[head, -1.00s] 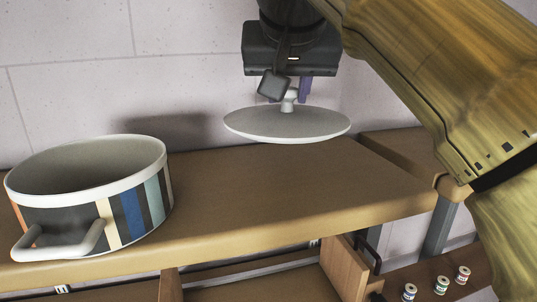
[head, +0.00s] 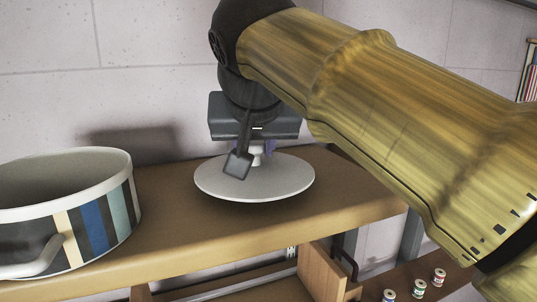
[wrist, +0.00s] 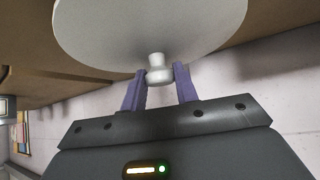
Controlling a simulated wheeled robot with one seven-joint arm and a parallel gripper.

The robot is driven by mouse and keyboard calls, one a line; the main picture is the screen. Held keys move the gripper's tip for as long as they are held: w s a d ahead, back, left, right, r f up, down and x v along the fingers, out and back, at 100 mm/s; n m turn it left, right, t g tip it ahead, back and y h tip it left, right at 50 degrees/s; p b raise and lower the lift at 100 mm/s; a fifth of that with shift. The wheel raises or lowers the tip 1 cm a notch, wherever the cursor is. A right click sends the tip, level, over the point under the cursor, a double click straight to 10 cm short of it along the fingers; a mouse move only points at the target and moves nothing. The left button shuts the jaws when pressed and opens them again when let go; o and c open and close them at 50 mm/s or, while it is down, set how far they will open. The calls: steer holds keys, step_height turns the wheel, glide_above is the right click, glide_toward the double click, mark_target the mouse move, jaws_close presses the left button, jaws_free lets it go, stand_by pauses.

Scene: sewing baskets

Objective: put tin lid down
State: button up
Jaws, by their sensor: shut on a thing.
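The tin lid (head: 235,189) is a pale grey-white round disc with a small knob on top. It is level, right over the wooden shelf top (head: 345,195), to the right of the striped tin; I cannot tell whether its rim touches the wood. My gripper (head: 259,152) points down above it, shut on the knob, with the fingers partly hidden by a dark part of my wrist. In the wrist view, the purple fingers (wrist: 160,88) stand on both sides of the knob (wrist: 158,69), and the lid (wrist: 150,28) spreads beyond them.
An open round tin (head: 118,215) with coloured stripes and a handle stands on the shelf at left, cut by the frame. A pale wall (head: 150,60) rises close behind. Several thread spools (head: 419,288) sit lower at right. Bare shelf lies around the lid.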

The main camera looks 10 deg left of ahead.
steer(key=shift+f, duration=0.75)
steer(key=shift+f, duration=0.1)
steer(key=o, duration=0.9)
steer(key=shift+r, duration=0.2)
steer(key=v, duration=1.2)
steer(key=shift+b, duration=0.3)
